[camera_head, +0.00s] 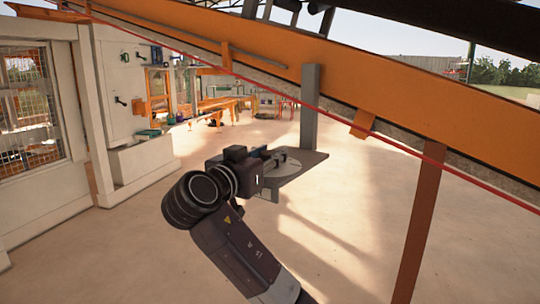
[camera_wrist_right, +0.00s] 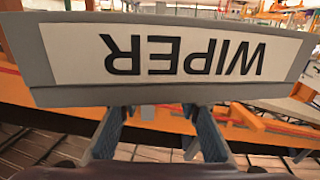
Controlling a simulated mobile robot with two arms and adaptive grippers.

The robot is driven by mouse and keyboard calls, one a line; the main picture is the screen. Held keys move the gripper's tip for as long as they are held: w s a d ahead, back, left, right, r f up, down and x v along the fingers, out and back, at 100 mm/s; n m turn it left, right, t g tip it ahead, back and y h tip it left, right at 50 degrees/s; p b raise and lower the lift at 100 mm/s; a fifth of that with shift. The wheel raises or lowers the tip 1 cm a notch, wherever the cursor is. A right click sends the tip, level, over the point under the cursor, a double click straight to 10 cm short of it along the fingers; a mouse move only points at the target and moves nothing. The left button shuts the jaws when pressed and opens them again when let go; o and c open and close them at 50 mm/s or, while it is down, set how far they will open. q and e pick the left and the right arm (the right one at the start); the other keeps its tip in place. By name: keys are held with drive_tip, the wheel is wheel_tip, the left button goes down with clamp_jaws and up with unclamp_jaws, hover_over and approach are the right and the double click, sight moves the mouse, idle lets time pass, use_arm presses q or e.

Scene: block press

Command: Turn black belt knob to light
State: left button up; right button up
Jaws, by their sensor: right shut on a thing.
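My right arm rises from the bottom of the head view, with its right gripper (camera_head: 274,156) at mid-picture, mostly hidden behind the wrist. The right wrist view shows its two dark blue fingers (camera_wrist_right: 158,114) apart at the lower edge of a grey piece with a white WIPER label (camera_wrist_right: 185,55), lettering upside down. The gripper is shut on this wiper piece. Small dark fittings (camera_head: 121,100) sit on the pale wall panel at left in the head view; I cannot tell whether one is the black belt knob. No light can be made out. My left gripper is out of view.
An orange beam (camera_head: 400,80) and a red cord (camera_head: 385,137) slope across the upper right. A brown post (camera_head: 418,225) stands at right. Floor (camera_head: 130,255) is clear at lower left.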

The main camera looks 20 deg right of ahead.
drive_tip(key=o, duration=1.2)
drive_tip(key=v, duration=1.2)
drive_tip(key=shift+r, duration=0.1)
